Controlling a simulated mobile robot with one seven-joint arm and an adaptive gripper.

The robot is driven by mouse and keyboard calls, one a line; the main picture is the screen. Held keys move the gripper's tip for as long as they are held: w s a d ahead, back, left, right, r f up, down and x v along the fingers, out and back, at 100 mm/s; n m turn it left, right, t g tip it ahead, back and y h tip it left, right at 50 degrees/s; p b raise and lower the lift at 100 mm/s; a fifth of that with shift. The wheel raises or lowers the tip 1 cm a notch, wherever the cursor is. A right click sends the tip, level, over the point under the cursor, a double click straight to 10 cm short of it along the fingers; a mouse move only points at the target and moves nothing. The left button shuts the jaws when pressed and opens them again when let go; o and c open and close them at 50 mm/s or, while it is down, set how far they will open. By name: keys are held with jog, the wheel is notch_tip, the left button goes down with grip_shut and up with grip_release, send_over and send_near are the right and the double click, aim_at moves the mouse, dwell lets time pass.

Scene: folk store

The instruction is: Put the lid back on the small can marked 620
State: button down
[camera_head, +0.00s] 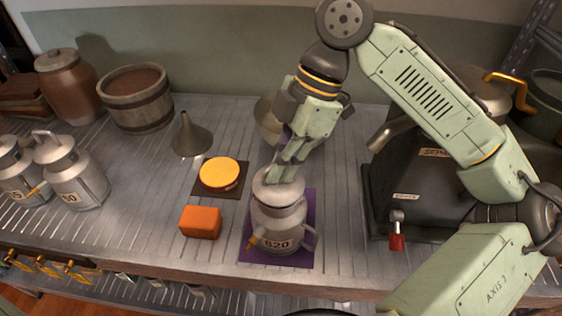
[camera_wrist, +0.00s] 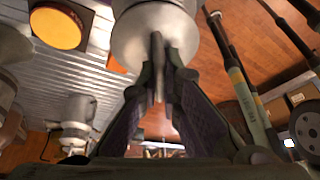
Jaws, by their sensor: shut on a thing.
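The small grey metal can marked 620 (camera_head: 280,233) stands upright on a purple mat near the shelf's front edge. Its grey round lid (camera_head: 270,190) is at the can's mouth, and I cannot tell if it is fully seated. My gripper (camera_head: 283,178) points down from above and is shut on the lid's upright handle. In the wrist view the fingers (camera_wrist: 155,95) close on that handle (camera_wrist: 157,55), with the round grey lid (camera_wrist: 135,38) beyond. The fingers partly hide the lid's top in the head view.
A yellow disc (camera_head: 219,172) on a dark mat and an orange block (camera_head: 200,222) lie left of the can. A funnel (camera_head: 191,136) stands behind them. Other cans (camera_head: 72,180) stand at the far left. A dark machine with a red-handled lever (camera_head: 397,240) stands on the right.

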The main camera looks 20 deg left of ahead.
jog(key=shift+p, duration=0.3)
dwell(0.6)
jog(key=c, duration=1.7)
grip_release()
jog(key=shift+o, duration=0.3)
jog(key=o, duration=0.4)
notch_tip(320, 180, up, 5)
jog(key=p, duration=0.5)
jog(key=shift+r, duration=1.05)
